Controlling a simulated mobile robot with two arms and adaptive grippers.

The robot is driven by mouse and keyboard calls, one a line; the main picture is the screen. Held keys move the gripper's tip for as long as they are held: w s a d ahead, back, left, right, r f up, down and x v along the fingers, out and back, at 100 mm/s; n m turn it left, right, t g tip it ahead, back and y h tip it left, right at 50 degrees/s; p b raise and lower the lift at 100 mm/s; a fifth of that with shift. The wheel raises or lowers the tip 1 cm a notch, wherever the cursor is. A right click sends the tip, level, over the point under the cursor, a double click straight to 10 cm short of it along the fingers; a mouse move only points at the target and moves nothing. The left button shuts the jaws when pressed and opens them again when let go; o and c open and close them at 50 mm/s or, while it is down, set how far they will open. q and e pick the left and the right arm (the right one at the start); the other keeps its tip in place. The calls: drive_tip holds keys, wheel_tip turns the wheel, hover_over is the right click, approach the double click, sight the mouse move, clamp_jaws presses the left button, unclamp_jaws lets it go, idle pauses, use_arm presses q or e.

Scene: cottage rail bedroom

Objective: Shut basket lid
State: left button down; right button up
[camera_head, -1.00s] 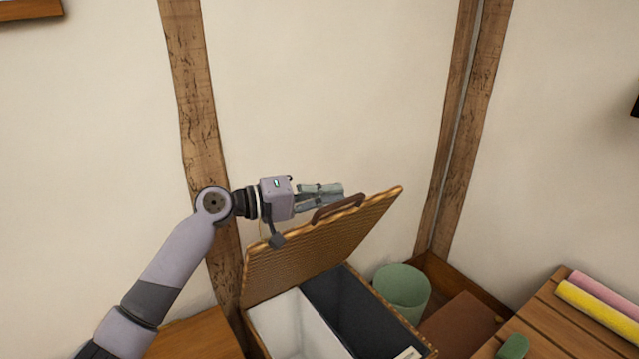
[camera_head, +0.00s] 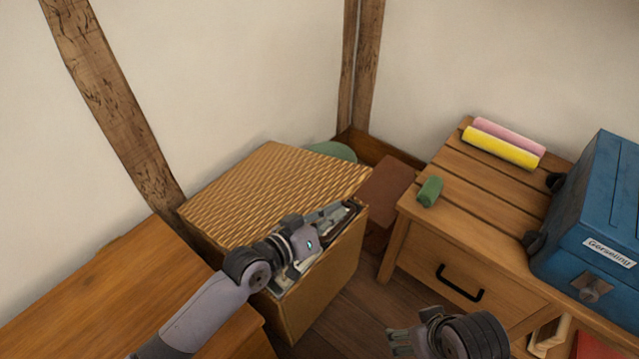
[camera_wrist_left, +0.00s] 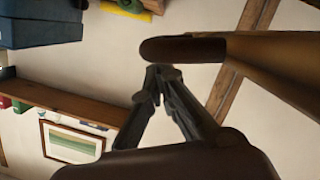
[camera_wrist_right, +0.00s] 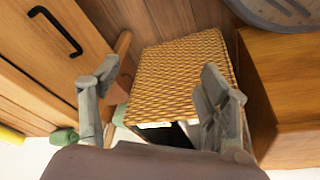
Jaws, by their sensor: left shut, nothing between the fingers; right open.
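The wicker basket (camera_head: 320,290) stands against the wall, and its woven lid (camera_head: 270,185) is lowered but ajar, with a gap along the front showing part of the inside. My left gripper (camera_head: 338,212) is shut and empty at this gap, beneath the lid's front edge. In the left wrist view its closed fingertips (camera_wrist_left: 157,74) are close beside the dark brown handle (camera_wrist_left: 185,49); contact is unclear. My right gripper (camera_head: 402,341) is open and empty, in front of the basket at lower right. The right wrist view shows the basket's wicker side (camera_wrist_right: 180,75) beyond its spread fingers.
A wooden nightstand (camera_head: 470,235) with a drawer stands right of the basket, bearing yellow and pink rolls (camera_head: 500,147), a green roll (camera_head: 429,191) and a blue box (camera_head: 595,220). A wooden surface (camera_head: 120,290) is at left. A green bin (camera_head: 335,150) stands behind the basket.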

use_arm(q)
wheel_tip(320, 180, down, 9)
drive_tip(key=s+d+m+b, duration=0.1)
drive_tip(key=b, duration=0.1)
drive_tip(key=shift+s+d+r+m+t+y, duration=0.2)
drive_tip(key=shift+s+d+m+t+y, duration=0.05)
drive_tip(key=shift+d+m+t+y, duration=0.05)
use_arm(e)
drive_tip(key=w+a+t+y, duration=0.1)
drive_tip(key=w+a+t, duration=0.1)
drive_tip(key=w+t, duration=0.2)
drive_tip(key=shift+w+a+r, duration=0.15)
drive_tip(key=shift+w+r, duration=0.15)
drive_tip(key=shift+w, duration=1.4)
use_arm(q)
drive_tip(key=shift+r, duration=0.15)
use_arm(e)
drive_tip(key=shift+s, duration=0.15)
